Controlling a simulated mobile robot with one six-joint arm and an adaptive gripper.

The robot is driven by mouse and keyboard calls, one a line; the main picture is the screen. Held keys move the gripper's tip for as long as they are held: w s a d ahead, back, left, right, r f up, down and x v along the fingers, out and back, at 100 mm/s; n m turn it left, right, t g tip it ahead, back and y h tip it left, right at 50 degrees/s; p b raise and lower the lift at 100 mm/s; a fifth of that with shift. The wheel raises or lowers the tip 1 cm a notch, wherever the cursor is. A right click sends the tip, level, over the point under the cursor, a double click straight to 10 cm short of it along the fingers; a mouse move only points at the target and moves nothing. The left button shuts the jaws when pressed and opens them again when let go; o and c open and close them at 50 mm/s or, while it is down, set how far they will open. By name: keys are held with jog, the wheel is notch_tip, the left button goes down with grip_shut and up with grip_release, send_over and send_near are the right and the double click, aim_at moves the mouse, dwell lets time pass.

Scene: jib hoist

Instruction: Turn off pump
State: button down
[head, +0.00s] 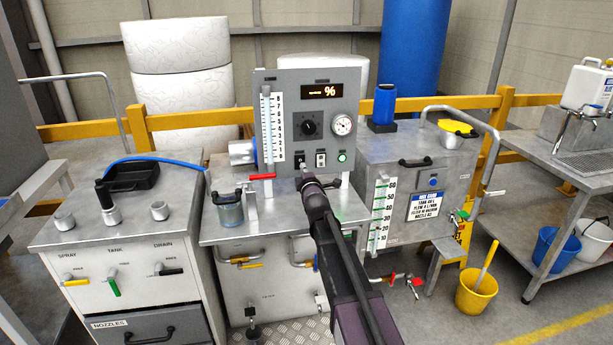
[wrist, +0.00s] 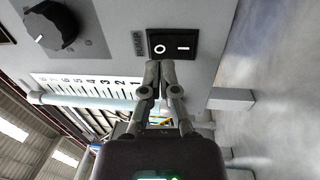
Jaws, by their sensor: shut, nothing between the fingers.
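The pump switch (wrist: 172,46) is a black rocker marked O and I, with a PUMP label beside it in the wrist view. My gripper (wrist: 159,66) is shut and empty. Its fingertips are at the switch's lower edge in the wrist view, close to the O mark; I cannot tell whether they touch. In the head view my gripper (head: 306,177) is just below the switch. Which side of the rocker is pressed is not clear.
The panel also carries a black dial (head: 309,124), a round gauge (head: 343,125), a lit display (head: 322,91), a second switch (head: 321,160) and a green lamp (head: 342,157).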

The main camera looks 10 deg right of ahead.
aim_at(301, 160)
jog(key=shift+w+a+r, duration=0.1)
jog(key=shift+w+r, duration=0.05)
jog(key=shift+w, duration=1.25)
jog(key=shift+w+r, duration=0.1)
jog(key=shift+w, duration=0.15)
jog(key=shift+s+r+p, duration=0.1)
jog(key=shift+s+p, duration=0.2)
jog(key=shift+s, duration=0.55)
jog(key=s+r+p, duration=0.1)
jog(key=s, duration=1.1)
jog(key=shift+s+d+r, duration=0.15)
jog(key=shift+d+r, duration=0.1)
jog(key=shift+d, duration=0.15)
jog(key=shift+d, duration=0.1)
